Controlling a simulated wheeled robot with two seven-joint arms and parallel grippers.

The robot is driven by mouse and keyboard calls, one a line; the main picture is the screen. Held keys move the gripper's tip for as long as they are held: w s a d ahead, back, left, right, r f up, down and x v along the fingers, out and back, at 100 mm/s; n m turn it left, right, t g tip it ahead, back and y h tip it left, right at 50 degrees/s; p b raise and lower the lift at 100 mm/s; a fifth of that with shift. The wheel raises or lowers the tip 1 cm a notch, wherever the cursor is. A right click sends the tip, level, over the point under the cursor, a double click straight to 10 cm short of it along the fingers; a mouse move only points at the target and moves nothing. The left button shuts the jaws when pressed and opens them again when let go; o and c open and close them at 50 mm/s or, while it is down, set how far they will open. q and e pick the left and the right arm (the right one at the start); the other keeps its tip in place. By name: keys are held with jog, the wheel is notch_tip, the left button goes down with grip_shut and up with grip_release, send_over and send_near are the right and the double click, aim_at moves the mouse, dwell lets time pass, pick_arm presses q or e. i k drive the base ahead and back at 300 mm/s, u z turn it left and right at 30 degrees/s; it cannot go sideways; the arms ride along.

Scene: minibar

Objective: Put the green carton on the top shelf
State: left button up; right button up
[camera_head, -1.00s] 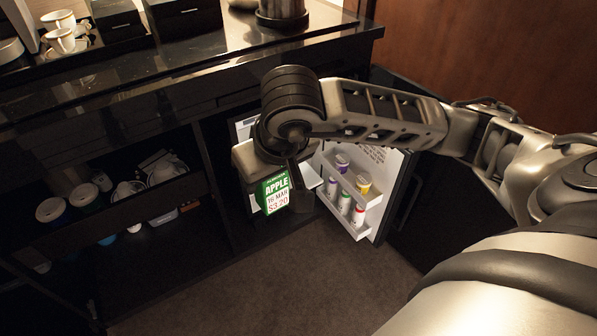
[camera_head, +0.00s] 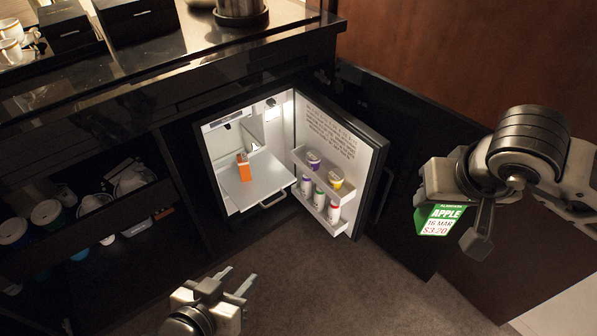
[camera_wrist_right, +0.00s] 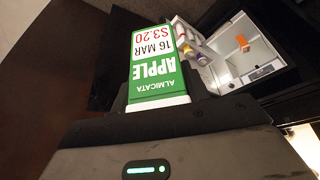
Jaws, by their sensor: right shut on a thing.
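My right gripper (camera_head: 455,215) is shut on the green carton (camera_head: 438,220), labelled APPLE, and holds it in the air to the right of the open fridge. In the right wrist view the green carton (camera_wrist_right: 158,65) sticks out from the gripper, label upside down. The uppermost visible fridge shelf (camera_head: 268,183) is white and bears an orange carton (camera_head: 244,167); most of its surface looks bare. My left gripper (camera_head: 238,276) is open and empty, low in front of the fridge.
The open fridge door (camera_head: 345,150) holds several small bottles and cups in its racks. A dark cabinet door (camera_head: 410,110) stands open behind it. The black counter (camera_head: 150,70) overhangs the fridge. Open cabinet shelves with cups lie left. The carpet in front is clear.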

aim_at(249, 193)
jog(key=i, duration=0.95)
jog(key=u, duration=1.85)
